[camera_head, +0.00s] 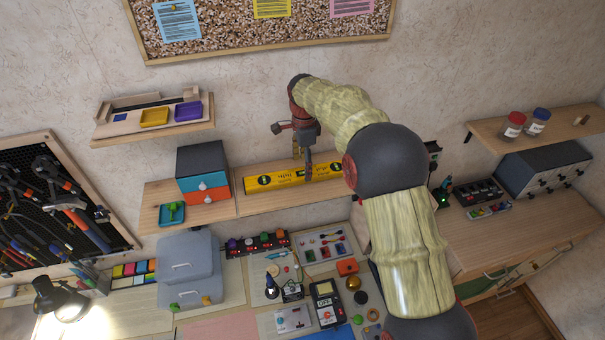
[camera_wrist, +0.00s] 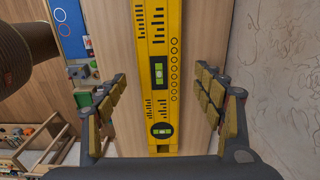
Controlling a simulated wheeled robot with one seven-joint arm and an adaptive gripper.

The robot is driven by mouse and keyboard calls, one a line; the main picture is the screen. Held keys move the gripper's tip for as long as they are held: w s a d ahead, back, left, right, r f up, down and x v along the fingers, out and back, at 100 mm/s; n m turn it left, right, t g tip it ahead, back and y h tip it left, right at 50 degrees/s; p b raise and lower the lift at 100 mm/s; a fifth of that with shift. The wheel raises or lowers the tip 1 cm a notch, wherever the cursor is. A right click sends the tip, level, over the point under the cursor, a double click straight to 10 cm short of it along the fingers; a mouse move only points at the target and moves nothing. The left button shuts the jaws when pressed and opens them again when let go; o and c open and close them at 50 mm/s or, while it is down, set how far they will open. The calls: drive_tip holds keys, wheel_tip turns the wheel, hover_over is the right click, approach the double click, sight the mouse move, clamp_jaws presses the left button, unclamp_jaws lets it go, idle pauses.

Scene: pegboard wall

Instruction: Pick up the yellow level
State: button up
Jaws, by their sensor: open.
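The yellow level (camera_head: 276,180) is a long yellow bar with black markings, lying along the wooden wall shelf in the head view. In the wrist view the level (camera_wrist: 160,60) runs from the top edge down between my fingers, with green vials showing. My gripper (camera_head: 303,160) is over the level, right of its middle, pointing down. In the wrist view my gripper (camera_wrist: 162,100) is open, with one finger on each side of the level and a clear gap on both sides. Part of the level's right end is hidden by my arm in the head view.
A stacked drawer box (camera_head: 202,172) stands left of the level on the shelf (camera_head: 245,206). The wall is close behind. Below is a cluttered desk with a grey case (camera_head: 188,265) and a multimeter (camera_head: 327,303). A higher shelf with trays (camera_head: 152,132) is at upper left.

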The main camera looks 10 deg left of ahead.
drive_tip(key=shift+f, duration=1.35)
drive_tip(key=c, duration=0.3)
drive_tip(key=c, duration=1.3)
drive_tip(key=shift+r, duration=0.1)
drive_tip(key=shift+c, duration=0.2)
